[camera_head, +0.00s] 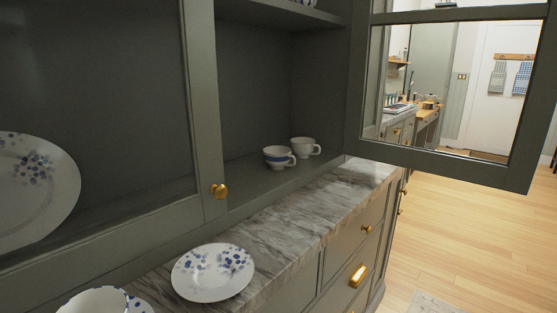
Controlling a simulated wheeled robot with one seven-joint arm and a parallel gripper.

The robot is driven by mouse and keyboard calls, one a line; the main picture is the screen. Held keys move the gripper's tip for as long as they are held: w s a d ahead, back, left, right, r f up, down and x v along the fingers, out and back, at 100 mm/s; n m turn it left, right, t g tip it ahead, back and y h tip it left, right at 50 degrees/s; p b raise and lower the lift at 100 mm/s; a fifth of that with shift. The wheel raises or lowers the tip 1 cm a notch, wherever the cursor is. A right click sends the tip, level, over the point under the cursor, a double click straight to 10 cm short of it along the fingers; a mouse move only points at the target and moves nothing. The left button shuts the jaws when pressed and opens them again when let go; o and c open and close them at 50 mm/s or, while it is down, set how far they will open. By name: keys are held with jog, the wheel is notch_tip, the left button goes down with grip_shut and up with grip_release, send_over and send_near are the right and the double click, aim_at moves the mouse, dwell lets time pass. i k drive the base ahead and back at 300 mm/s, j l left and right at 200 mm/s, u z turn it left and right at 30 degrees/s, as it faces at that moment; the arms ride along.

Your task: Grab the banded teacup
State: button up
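The banded teacup (277,160) is white with a blue band and stands upright on the floor of the grey-green cabinet, near its front edge. Its handle points to the right. A plain white cup (303,147) stands just behind it to the right, very close; I cannot tell whether they touch. My gripper is not in view.
An open glass cabinet door (450,168) swings out at the right; another door (205,110) with a brass knob covers the left. On the marble counter (300,235) lie a blue-spotted plate (212,272) and, at the bottom edge, a partly cut-off cup (94,302).

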aim_at(277, 158)
jog(key=j, duration=0.7)
jog(key=i+l+u, duration=0.1)
jog(key=i+l, duration=0.3)
jog(key=l, duration=0.25)
jog(key=i+l+u, duration=0.15)
jog(key=i+l, duration=0.25)
jog(key=l, duration=0.25)
jog(key=i+l+u, duration=0.15)
jog(key=l, duration=0.2)
